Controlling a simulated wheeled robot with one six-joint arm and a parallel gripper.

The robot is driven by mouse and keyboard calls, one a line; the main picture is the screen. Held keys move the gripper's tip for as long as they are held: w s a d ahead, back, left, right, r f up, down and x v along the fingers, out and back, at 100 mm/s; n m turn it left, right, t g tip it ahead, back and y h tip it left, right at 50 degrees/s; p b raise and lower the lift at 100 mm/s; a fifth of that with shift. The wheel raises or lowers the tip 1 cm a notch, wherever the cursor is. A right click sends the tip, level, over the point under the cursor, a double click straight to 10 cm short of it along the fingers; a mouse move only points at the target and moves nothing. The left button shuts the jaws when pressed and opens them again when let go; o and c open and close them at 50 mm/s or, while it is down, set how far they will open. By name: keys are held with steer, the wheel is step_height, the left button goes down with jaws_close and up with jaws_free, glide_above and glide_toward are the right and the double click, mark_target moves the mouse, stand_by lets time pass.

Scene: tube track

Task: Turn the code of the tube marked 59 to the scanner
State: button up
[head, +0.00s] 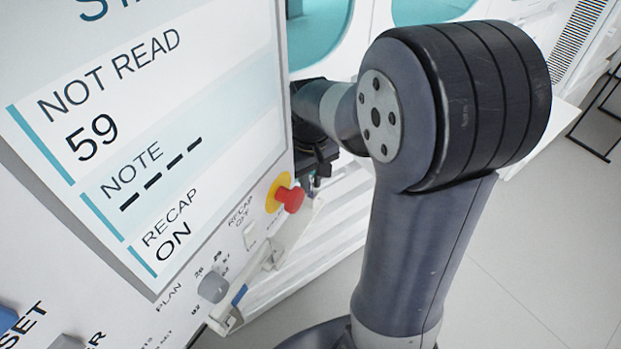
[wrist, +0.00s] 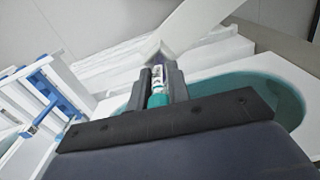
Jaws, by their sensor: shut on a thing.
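In the wrist view my gripper (wrist: 158,78) is shut on a tube (wrist: 157,84). The tube has a teal cap end nearest the camera and a pale label with small dark marks. I cannot read a number on it or tell which way its code faces. In the head view my arm hides the held tube, and a dark part of the wrist shows behind the panel's edge. The panel screen (head: 150,130) reads NOT READ 59, with NOTE dashes and RECAP ON. I cannot make out the scanner for certain.
A red stop button (head: 291,198) on a yellow base and a grey plan knob (head: 213,287) sit on the panel. A white rack with blue parts (wrist: 38,95) is at the left of the wrist view. A teal-lined opening (wrist: 285,97) lies right of the gripper.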

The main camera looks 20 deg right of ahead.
steer(key=shift+m+p, duration=0.3)
steer(key=shift+m, duration=1.1)
steer(key=shift+m, duration=1.4)
steer(key=shift+m+p, duration=0.45)
steer(key=shift+m, duration=0.95)
